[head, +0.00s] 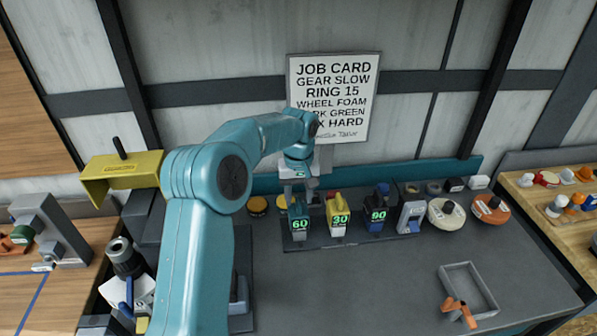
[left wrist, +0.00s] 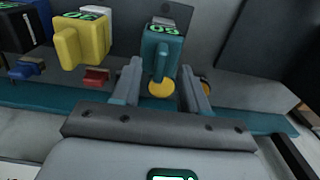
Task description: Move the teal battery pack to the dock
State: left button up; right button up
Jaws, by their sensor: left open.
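The teal battery pack (head: 299,222) stands upright on the grey bench with a green 60 on its front. In the left wrist view the teal battery pack (left wrist: 161,48) appears inverted, lined up with the gap between my finger ends. My left gripper (head: 297,188) is above it, pointing down. In the left wrist view my left gripper (left wrist: 161,70) is open, its fingers apart with nothing clamped. Whether the fingers touch the pack is unclear. I cannot tell which thing is the dock. My right gripper is not in view.
A yellow pack (head: 338,217) marked 30 and a dark pack (head: 377,217) marked 90 stand close to the right. Beyond are a grey-white device (head: 410,217) and round discs (head: 446,214). A grey tray (head: 469,289) lies front right, with clear bench between.

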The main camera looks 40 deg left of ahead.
pick_arm(q)
notch_tip(320, 180, up, 15)
jog(key=p, duration=0.1)
jog(key=shift+f, duration=0.2)
dwell(0.6)
jog(key=shift+s+d, duration=0.1)
jog(key=shift+s, duration=0.05)
